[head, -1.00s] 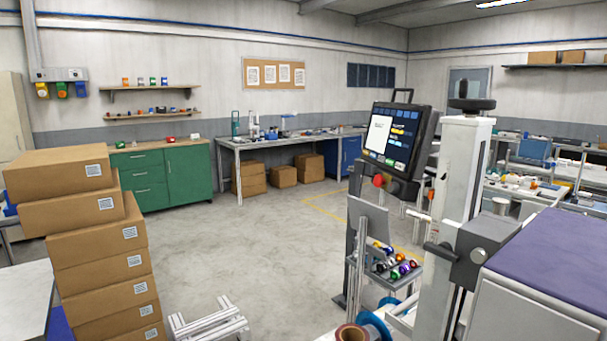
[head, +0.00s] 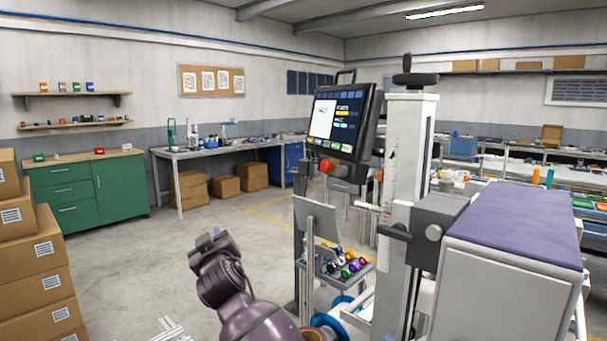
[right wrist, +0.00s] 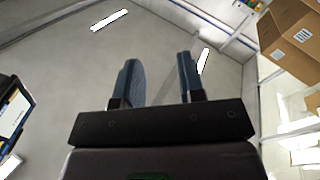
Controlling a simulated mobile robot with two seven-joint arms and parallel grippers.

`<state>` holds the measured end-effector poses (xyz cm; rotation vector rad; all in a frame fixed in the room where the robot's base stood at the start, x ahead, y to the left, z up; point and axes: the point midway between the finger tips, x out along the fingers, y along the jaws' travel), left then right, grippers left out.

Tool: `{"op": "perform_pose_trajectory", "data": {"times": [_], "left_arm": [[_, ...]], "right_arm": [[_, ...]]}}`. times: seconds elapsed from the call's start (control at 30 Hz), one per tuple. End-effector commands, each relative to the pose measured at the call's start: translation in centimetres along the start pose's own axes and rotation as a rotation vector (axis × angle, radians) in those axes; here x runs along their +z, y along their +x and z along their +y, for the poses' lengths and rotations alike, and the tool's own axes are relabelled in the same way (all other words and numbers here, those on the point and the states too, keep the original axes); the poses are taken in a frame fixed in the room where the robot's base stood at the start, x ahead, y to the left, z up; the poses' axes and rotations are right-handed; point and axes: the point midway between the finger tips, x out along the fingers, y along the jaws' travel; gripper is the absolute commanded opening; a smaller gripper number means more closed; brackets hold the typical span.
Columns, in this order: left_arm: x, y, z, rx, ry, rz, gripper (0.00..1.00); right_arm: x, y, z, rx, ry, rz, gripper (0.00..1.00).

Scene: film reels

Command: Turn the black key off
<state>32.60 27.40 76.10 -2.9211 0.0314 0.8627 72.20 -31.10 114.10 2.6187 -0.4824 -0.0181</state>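The control panel (head: 340,122) with a lit screen stands near the middle of the head view. A red knob (head: 326,166) sits at its lower edge. The black key cannot be made out; any key there is too small or hidden from this angle. A purple-grey arm, seemingly my right one, rises from the bottom, with its gripper (head: 208,240) left of and below the panel, well apart from it. In the right wrist view its two blue-grey fingers (right wrist: 160,78) are spread with nothing between them. Part of a screen (right wrist: 12,108) shows at that view's left edge. My left gripper is not in view.
A white column (head: 407,165) with a handwheel and a purple-topped machine (head: 515,225) stand right of the panel. A tilted grey plate (head: 316,219) and colourful spools (head: 345,264) are below it. Cardboard boxes (head: 38,262) are stacked left. Open floor lies between.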

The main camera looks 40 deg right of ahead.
Motion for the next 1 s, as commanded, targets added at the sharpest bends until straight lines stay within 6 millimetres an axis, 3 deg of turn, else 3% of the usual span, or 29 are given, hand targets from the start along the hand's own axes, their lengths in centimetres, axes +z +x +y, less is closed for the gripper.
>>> {"op": "perform_pose_trajectory", "data": {"times": [0.2, 0.4, 0.57, 0.7, 0.83, 1.0], "left_arm": [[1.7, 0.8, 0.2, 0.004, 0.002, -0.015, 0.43], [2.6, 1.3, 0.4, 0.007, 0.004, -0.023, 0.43], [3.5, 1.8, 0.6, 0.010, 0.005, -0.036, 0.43], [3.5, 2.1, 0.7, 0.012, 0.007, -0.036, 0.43], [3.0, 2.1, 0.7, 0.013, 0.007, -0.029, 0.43], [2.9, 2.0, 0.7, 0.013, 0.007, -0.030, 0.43]], "right_arm": [[-5.2, 4.1, 4.5, 0.240, -0.007, -0.059, 0.36], [-8.8, 5.5, 10.1, 0.542, 0.039, -0.174, 0.36], [-10.3, 4.1, 14.7, 0.854, 0.124, -0.291, 0.36], [-10.4, 1.6, 17.2, 1.125, 0.210, -0.370, 0.36], [-10.0, -0.6, 18.0, 1.319, 0.281, -0.402, 0.36], [-9.6, -2.0, 18.2, 1.433, 0.327, -0.408, 0.36]]}}
